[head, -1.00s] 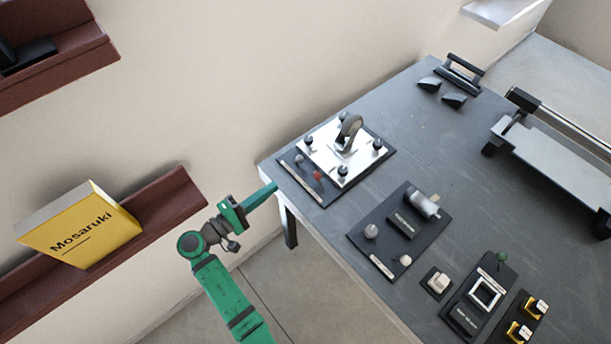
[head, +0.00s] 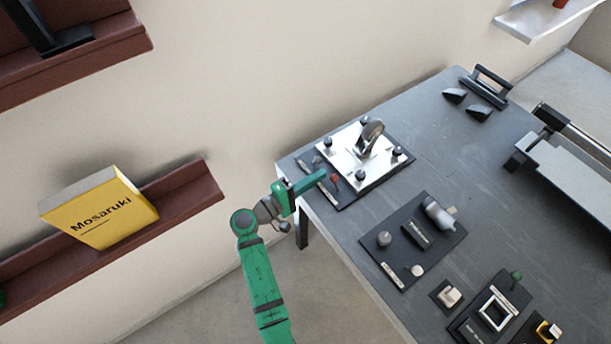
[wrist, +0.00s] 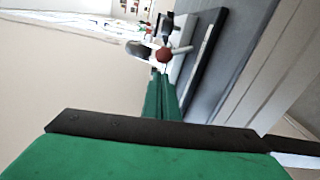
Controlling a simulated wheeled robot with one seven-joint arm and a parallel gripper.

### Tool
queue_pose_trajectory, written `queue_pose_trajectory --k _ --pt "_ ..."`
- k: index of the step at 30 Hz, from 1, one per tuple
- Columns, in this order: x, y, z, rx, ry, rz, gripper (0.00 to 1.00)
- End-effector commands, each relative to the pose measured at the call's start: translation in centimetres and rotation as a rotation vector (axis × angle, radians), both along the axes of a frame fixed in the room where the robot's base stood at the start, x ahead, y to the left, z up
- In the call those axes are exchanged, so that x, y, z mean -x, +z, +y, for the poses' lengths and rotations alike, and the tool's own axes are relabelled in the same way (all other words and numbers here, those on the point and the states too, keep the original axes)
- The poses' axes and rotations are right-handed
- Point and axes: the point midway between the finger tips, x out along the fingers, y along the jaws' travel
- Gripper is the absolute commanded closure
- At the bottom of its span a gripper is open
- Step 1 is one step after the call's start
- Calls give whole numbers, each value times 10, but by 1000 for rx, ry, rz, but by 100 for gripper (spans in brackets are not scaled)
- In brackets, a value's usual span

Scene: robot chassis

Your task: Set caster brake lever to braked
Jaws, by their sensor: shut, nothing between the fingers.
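The caster (head: 371,134) stands on a white plate (head: 345,165) with black knobs, on a dark board at the table's near left corner. A red knob (head: 334,177) sits at the board's left side; it also shows in the wrist view (wrist: 165,54), with a pale rod beside it. A small grey knob (head: 317,160) is close by. I cannot tell which of these belongs to the brake lever, or its setting. My green gripper (head: 322,174) is shut and empty, its tips close to the red knob. In the wrist view the fingers (wrist: 161,92) point toward it; contact is unclear.
A second dark board (head: 410,255) with a cylinder and knobs lies nearer on the table (head: 455,160). More small fixtures (head: 490,315) sit at the front. A wall shelf with a yellow book (head: 100,210) is at left. Free tabletop lies right of the caster board.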

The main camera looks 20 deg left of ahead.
Motion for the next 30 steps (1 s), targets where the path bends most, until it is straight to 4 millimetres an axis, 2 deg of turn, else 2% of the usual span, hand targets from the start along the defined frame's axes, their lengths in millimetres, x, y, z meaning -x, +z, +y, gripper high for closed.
queue_pose_trajectory --k 6,30 --pt "5 1 -10 1 0 1 100" --pt "6 5 -14 -58 -3 -47 100"
